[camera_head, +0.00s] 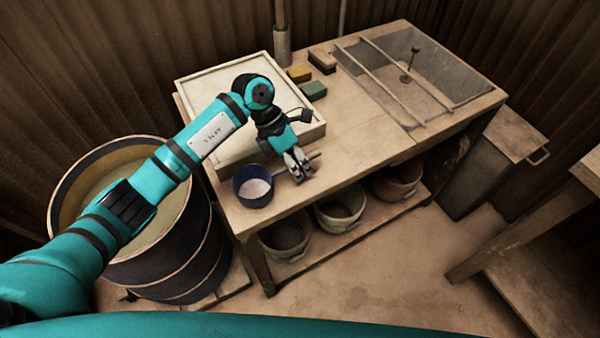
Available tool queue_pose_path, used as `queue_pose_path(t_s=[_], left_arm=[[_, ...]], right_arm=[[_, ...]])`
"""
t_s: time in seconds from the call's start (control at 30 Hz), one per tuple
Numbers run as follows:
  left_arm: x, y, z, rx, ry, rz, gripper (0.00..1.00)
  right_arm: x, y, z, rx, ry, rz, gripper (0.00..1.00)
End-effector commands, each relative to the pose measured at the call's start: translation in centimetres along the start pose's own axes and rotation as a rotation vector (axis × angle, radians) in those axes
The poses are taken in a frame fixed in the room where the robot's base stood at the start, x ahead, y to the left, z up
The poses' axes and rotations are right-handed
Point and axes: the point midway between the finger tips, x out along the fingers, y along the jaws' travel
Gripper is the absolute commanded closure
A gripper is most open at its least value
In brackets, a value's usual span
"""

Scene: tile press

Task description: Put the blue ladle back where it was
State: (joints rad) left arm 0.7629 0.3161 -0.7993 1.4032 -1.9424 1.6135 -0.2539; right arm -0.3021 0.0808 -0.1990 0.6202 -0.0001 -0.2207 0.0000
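The blue ladle (253,187) is at the front left corner of the wooden table (360,142). Its round bowl faces up and has something whitish in it. Its handle points right, and the handle's end shows just past my fingers. My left gripper (299,167) comes down from above and is shut on the handle. I cannot tell whether the bowl rests on the tabletop or hangs slightly above it. My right gripper is not in view.
A large barrel (75,190) stands left of the table. A pale framed tray (208,90) lies behind the ladle. Yellow (300,74), green (314,90) and brown (322,62) blocks sit further back. A sunken basin (440,75) with rails is at right. Buckets (340,210) stand below.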

Motion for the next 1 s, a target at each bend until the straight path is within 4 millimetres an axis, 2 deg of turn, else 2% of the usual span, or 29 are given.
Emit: queue_pose_path(t_s=[0.03,0.43,0.67,1.0], left_arm=[[0.88,0.37,-0.22,0.000,-0.002,-0.001,1.00],[1.20,0.58,-0.36,0.001,-0.002,0.001,1.00],[1.04,0.48,-0.31,0.001,-0.002,0.001,0.71],[0.46,0.30,-0.18,0.000,-0.002,0.000,0.71]], right_arm=[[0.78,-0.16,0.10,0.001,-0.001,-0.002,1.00],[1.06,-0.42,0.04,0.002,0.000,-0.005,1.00],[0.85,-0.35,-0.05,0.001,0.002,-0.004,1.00],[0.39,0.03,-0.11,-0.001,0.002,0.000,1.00]])
